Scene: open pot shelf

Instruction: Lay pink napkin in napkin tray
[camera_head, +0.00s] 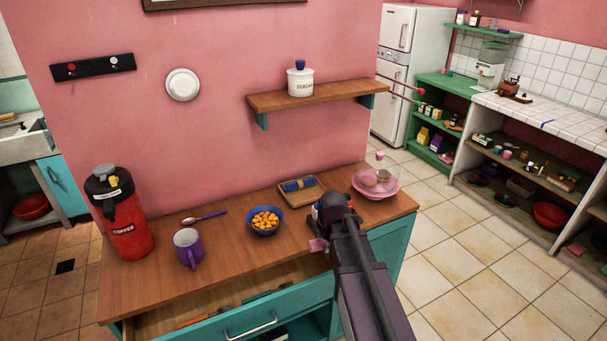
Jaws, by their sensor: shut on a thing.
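The pink napkin (317,245) is a small pink piece showing at the end of my arm, near the counter's front edge. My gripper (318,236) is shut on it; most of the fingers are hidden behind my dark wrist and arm. The napkin tray (316,200) is a shallow wooden tray at the back of the counter, near the wall, holding a rolled blue napkin (298,185). The gripper and pink napkin are in front of the tray, apart from it in the picture. I cannot tell the napkin's height above the counter.
On the wooden counter (160,283) stand a blue bowl of orange food (265,222), a purple mug (188,248), a spoon (206,216) and a red coffee flask (124,222). A pink dish with a clear dome (375,185) is at right. A drawer (250,322) is open in front.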

